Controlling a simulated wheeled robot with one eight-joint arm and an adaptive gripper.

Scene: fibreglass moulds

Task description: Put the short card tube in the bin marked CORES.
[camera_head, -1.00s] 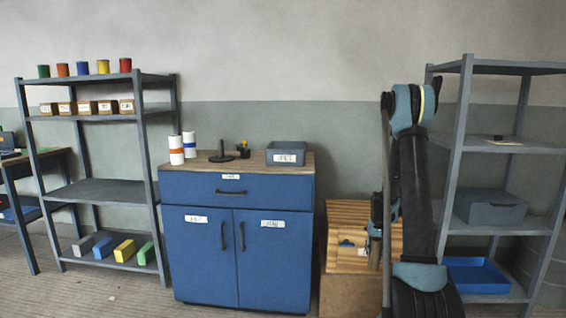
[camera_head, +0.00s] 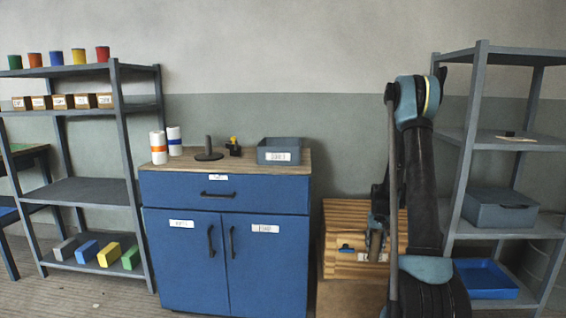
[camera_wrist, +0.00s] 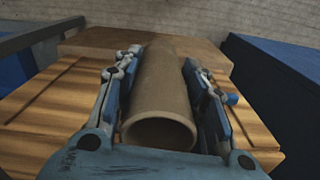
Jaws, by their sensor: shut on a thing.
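My gripper (camera_wrist: 163,62) is shut on a brown card tube (camera_wrist: 162,95) in the wrist view, with one finger along each side and the tube's open end towards the camera. In the head view the tube (camera_head: 376,246) hangs at my gripper (camera_head: 378,228), in front of a wooden crate. A grey open bin (camera_head: 270,145) with a white label stands on top of the blue cabinet, to the left of my gripper. The label is too small to read surely, and the bin's inside is mostly hidden.
The blue cabinet (camera_head: 226,195) also carries two white rolls (camera_head: 158,150), a dark stand (camera_head: 209,150) and a small black-and-yellow thing (camera_head: 235,147). The slatted wooden crate (camera_head: 345,215) is close by my gripper. Grey shelves (camera_head: 120,150) stand at left and right (camera_head: 474,130).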

